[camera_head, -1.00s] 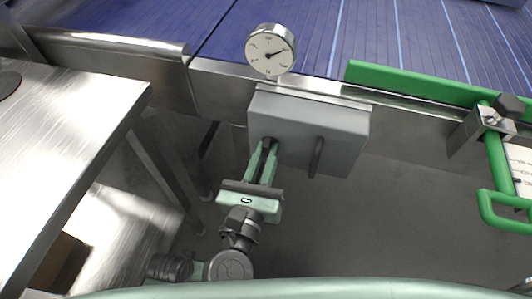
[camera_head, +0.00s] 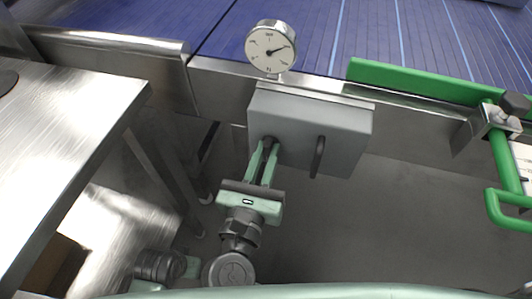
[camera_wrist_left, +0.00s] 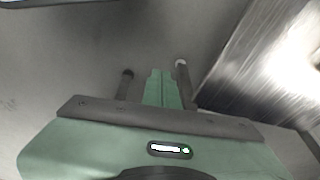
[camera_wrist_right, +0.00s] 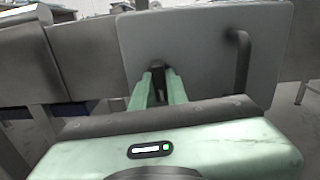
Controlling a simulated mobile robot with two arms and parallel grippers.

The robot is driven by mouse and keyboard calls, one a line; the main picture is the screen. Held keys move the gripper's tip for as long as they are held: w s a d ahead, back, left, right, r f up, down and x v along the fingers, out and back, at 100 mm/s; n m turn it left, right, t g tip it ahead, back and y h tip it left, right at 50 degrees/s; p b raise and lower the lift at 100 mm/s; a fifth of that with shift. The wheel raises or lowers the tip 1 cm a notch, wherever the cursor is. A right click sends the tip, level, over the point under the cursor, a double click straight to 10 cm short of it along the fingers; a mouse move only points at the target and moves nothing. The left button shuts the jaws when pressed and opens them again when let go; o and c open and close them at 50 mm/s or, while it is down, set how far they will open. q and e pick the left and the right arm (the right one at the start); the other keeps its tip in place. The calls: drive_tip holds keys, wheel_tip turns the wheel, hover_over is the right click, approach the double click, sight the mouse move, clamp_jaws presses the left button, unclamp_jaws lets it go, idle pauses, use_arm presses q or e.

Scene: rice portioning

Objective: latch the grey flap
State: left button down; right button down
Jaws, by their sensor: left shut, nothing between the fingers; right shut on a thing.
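The grey flap (camera_head: 335,125) is a flat panel below the conveyor's metal edge, with a dark bar handle (camera_head: 318,157) on its right part. It also shows in the right wrist view (camera_wrist_right: 205,50). My right gripper (camera_head: 266,146) is at the flap's lower left, shut on a small dark latch knob (camera_wrist_right: 160,80), which its fingers partly hide. The handle stands apart, right of the fingers. My left gripper (camera_wrist_left: 162,75) is shut and empty in the left wrist view, over grey floor.
A round dial gauge (camera_head: 270,47) stands above the flap. A steel table (camera_head: 65,130) is at the left. A green rail (camera_head: 425,83) and a green tube frame (camera_head: 500,165) are at the right. Open floor lies right of the flap.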

drive_tip(key=shift+a+m, duration=0.1)
drive_tip(key=shift+m, duration=0.2)
use_arm(q)
drive_tip(key=shift+w+b+v, duration=0.2)
drive_tip(key=shift+v, duration=0.6)
drive_tip(key=shift+w+b+v, duration=0.2)
drive_tip(key=shift+v, duration=0.6)
use_arm(e)
drive_tip(key=shift+c, duration=1.8)
unclamp_jaws()
use_arm(q)
drive_tip(key=shift+w, duration=0.15)
